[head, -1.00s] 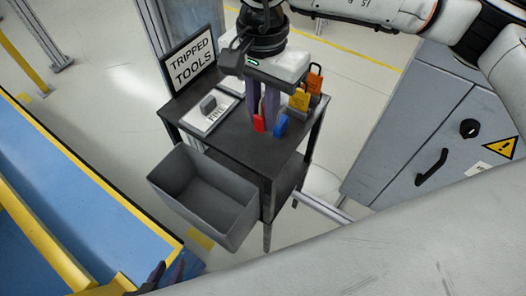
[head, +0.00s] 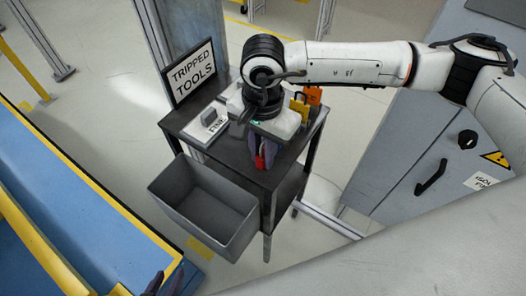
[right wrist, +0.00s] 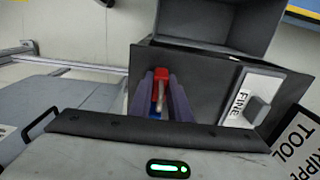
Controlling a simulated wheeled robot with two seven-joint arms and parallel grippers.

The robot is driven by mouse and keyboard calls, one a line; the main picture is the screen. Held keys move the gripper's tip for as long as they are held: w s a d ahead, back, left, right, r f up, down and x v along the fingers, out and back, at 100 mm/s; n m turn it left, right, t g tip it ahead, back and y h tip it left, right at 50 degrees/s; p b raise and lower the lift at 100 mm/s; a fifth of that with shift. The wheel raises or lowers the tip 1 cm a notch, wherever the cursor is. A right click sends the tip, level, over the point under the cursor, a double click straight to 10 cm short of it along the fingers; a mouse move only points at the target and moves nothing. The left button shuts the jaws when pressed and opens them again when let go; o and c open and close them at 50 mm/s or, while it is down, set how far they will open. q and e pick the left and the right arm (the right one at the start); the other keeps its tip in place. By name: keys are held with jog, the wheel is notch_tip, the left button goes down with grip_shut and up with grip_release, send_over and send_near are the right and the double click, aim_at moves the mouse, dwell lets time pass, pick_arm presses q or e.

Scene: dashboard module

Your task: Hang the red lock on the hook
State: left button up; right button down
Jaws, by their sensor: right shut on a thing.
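The red lock (head: 260,162) is between the purple fingers of my right gripper (head: 264,152), at the front part of the black cart top. In the right wrist view the red lock (right wrist: 160,74) and its pale shackle show between the fingers, which are shut on it. A small blue patch shows beside the red lock; the blue lock is mostly hidden behind the fingers. My left gripper (head: 164,284) shows only its dark fingertips at the bottom edge; they stand apart with nothing seen between them. I cannot make out the hook.
The black cart (head: 290,160) carries a TRIPPED TOOLS sign (head: 190,72), a FINE plate (head: 207,124) and orange and yellow locks (head: 306,102). An empty grey bin (head: 205,208) hangs at its front. A grey cabinet (head: 415,150) with a black handle stands at right.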

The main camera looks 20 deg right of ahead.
jog(key=shift+f+b, duration=0.3)
jog(key=shift+b, duration=0.15)
jog(key=c, duration=1.7)
grip_release()
jog(key=shift+r, duration=0.1)
jog(key=shift+o, duration=0.2)
jog(key=shift+r+p, duration=0.1)
jog(key=shift+p, duration=0.3)
jog(key=r, duration=0.6)
jog(key=r+b, duration=0.1)
jog(key=r, duration=0.2)
jog(key=shift+w, duration=0.35)
jog(key=shift+r, duration=0.6)
